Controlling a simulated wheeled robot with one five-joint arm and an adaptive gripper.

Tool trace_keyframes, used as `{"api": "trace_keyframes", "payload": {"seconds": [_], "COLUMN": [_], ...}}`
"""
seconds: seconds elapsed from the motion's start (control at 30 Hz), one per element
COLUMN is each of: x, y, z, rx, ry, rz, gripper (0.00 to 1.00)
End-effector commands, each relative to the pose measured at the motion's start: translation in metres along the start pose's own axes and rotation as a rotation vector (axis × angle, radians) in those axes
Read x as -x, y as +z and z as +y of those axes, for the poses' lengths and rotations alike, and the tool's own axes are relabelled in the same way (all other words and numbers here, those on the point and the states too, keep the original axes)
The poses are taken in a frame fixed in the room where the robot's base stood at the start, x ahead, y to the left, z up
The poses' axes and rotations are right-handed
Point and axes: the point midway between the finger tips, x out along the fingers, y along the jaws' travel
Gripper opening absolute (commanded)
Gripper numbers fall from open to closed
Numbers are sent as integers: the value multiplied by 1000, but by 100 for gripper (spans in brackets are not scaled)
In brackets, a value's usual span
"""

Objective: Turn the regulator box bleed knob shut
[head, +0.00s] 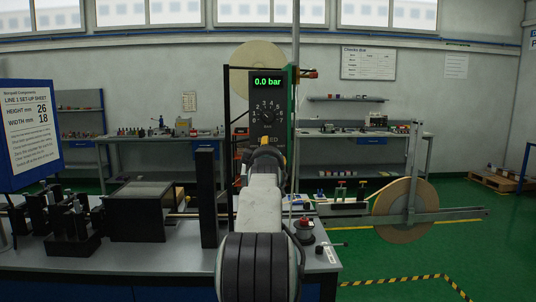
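The regulator box (259,92) is a tall black panel facing me in the middle of the head view. Its green display (267,82) reads 0.0 bar. I cannot make out the bleed knob; my arm covers the lower part of the box. My gripper (264,153) points away from me at that lower part. Its fingers are too small and hidden to tell whether they are open or touching anything.
A bench (180,258) lies in front, with black machine blocks (140,210) on the left and a dark upright post (207,198) close left of my arm. A red-topped device (304,225) is close on the right. A large tape reel (405,210) stands farther right.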

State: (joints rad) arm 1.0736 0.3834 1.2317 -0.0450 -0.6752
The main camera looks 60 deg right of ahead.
Motion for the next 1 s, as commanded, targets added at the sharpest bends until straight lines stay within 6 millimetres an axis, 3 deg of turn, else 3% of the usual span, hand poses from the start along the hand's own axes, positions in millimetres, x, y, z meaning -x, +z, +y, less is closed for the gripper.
{"api": "trace_keyframes", "payload": {"seconds": [0.17,0.8,1.0], "x": [0,0,0], "y": [0,0,1], "z": [0,0,-1], "rx": [0,0,-27], "ry": [0,-1,-1], "rz": [0,0,0], "gripper": [57,0,0]}}
